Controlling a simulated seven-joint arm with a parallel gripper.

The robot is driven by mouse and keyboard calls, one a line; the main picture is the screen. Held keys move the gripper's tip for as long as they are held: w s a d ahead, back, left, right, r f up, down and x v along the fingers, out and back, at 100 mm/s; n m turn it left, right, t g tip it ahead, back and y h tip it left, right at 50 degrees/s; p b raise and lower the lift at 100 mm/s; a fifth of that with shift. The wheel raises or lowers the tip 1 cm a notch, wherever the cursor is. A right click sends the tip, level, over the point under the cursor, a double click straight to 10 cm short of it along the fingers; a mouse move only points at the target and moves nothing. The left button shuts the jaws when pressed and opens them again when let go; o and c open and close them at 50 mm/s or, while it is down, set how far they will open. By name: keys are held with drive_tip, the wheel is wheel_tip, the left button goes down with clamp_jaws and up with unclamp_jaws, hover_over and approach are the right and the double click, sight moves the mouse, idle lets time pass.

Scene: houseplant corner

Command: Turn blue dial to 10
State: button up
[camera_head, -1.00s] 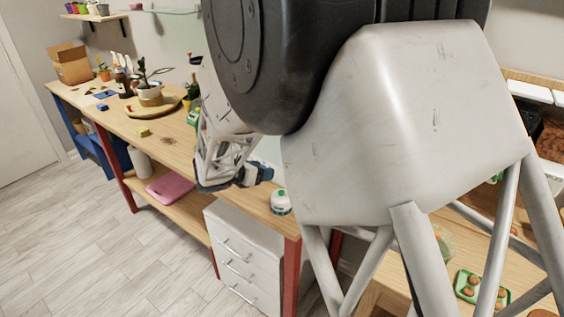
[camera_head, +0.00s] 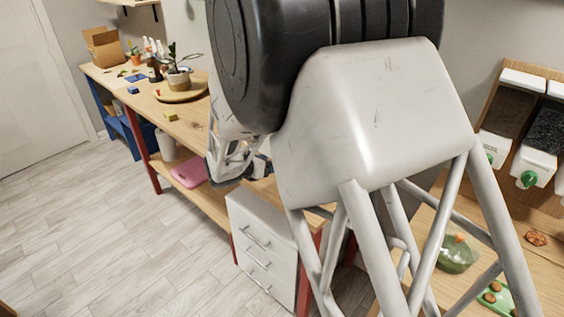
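No blue dial can be made out in the head view. My gripper (camera_head: 258,168) is over the right part of the long wooden workbench (camera_head: 190,128). It is small in the picture and largely hidden behind my own white and black arm links, so its fingers cannot be told apart. Two dispensers on the right wall board carry green dials, one (camera_head: 528,179) clearly seen and one (camera_head: 490,157) partly seen. Much of the bench's right end is hidden by my arm.
A potted plant (camera_head: 177,78) stands on a round wooden tray (camera_head: 190,96) with a yellow block (camera_head: 171,115) nearby. A cardboard box (camera_head: 104,48) is at the far end. White drawers (camera_head: 262,245) stand below the bench. A green tray (camera_head: 497,299) lies at the lower right. The floor at left is clear.

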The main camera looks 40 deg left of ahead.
drive_tip(key=shift+x, duration=3.35)
drive_tip(key=c, duration=0.9)
drive_tip(key=shift+d+m, duration=0.1)
drive_tip(key=shift+m, duration=0.2)
drive_tip(key=m+y, duration=0.3)
drive_tip(key=shift+d+m, duration=0.1)
drive_tip(key=shift+m, duration=0.3)
drive_tip(key=m+y, duration=0.2)
drive_tip(key=shift+d+m+t, duration=0.1)
drive_tip(key=shift+m+t, duration=0.2)
drive_tip(key=shift+m, duration=0.1)
drive_tip(key=shift+f+m+t+y, duration=0.1)
drive_tip(key=shift+m+t+y, duration=0.35)
drive_tip(key=shift+m, duration=0.75)
